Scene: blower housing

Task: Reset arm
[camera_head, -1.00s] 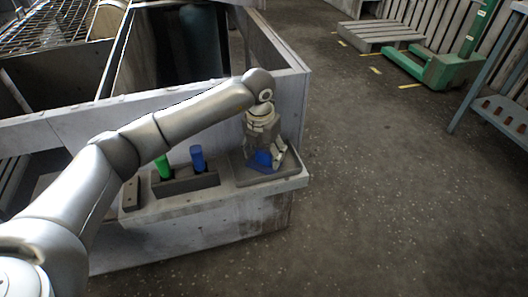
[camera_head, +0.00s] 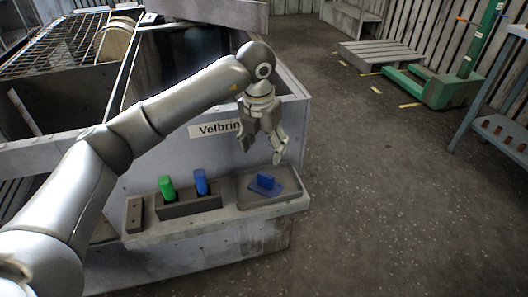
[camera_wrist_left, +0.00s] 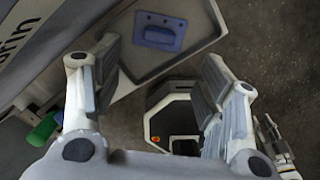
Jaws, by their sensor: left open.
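My left gripper (camera_head: 262,150) hangs from the left arm above the right end of the shelf on the housing. Its fingers are apart and nothing is between them. In the left wrist view the open fingers (camera_wrist_left: 160,95) show at left and right. A blue piece with an upright handle (camera_head: 265,183) lies in the shallow tray (camera_head: 288,192) below the gripper, apart from it. The blue piece also shows at the top of the left wrist view (camera_wrist_left: 160,32). My right gripper is not in view.
A green cylinder (camera_head: 167,188) and a blue cylinder (camera_head: 201,183) stand in a dark holder (camera_head: 190,207) on the shelf. The labelled housing wall (camera_head: 180,150) rises behind. Open floor (camera_head: 390,200) lies to the right, with a green pallet jack (camera_head: 440,88) and a pallet (camera_head: 378,54) farther back.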

